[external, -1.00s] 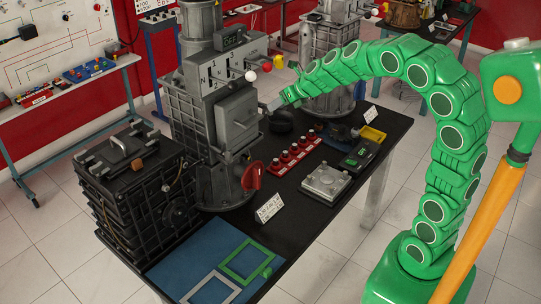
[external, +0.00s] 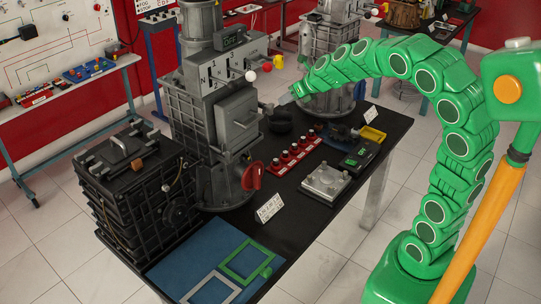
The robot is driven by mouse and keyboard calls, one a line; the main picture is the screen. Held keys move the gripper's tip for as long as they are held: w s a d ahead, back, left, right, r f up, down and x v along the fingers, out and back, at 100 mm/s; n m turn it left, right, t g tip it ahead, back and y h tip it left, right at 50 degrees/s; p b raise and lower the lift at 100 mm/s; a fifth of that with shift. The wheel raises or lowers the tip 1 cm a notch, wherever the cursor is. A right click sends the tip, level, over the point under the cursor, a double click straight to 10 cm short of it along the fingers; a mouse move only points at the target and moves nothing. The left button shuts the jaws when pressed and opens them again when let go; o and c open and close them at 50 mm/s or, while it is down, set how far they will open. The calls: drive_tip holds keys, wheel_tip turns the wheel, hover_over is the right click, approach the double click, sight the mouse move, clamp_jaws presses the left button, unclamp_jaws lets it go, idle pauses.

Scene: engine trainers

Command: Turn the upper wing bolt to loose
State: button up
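The grey engine trainer (external: 205,110) stands upright on the black table, with a square grey hatch cover (external: 236,119) on its front. A small grey fitting (external: 267,108) sticks out at the right edge of the hatch cover. It may be the upper wing bolt, but it is too small to tell, and so is its turn angle. I cannot make out a lower wing bolt. My gripper (external: 284,100), at the end of the green arm, is just right of this fitting and looks apart from it. Its fingers are too small to show whether they are open or shut.
Above the hatch are levers with white (external: 250,76) and red (external: 267,67) knobs. A red handle (external: 252,176) juts out below. A dark round bowl (external: 279,121), a red switch strip (external: 297,152) and a grey plate (external: 326,182) lie on the table (external: 305,212).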

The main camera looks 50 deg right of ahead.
drive_tip(key=w+d+f+h, duration=0.3)
drive_tip(key=d+f+h, duration=0.25)
drive_tip(key=f, duration=0.35)
drive_tip(key=n+t+h, duration=1.2)
drive_tip(key=n, duration=1.2)
approach(273, 111)
wheel_tip(273, 111, up, 5)
drive_tip(key=d, duration=0.2)
drive_tip(key=shift+w+d+f+n+t+y, duration=0.35)
drive_tip(key=shift+n+t+y, duration=0.7)
drive_tip(key=shift+y, duration=0.8)
drive_tip(key=shift+w+d+f+n+t+y, duration=0.15)
drive_tip(key=shift+w+n+t+y, duration=0.45)
drive_tip(key=shift+n+y, duration=1.1)
drive_tip(key=shift+w+d+f+n+t+y, duration=0.1)
drive_tip(key=shift+w+d+n+t+y, duration=0.2)
drive_tip(key=shift+n+t+y, duration=1.2)
drive_tip(key=shift+m+g+y, duration=0.35)
drive_tip(key=shift+g+y, duration=0.15)
drive_tip(key=shift+g, duration=0.05)
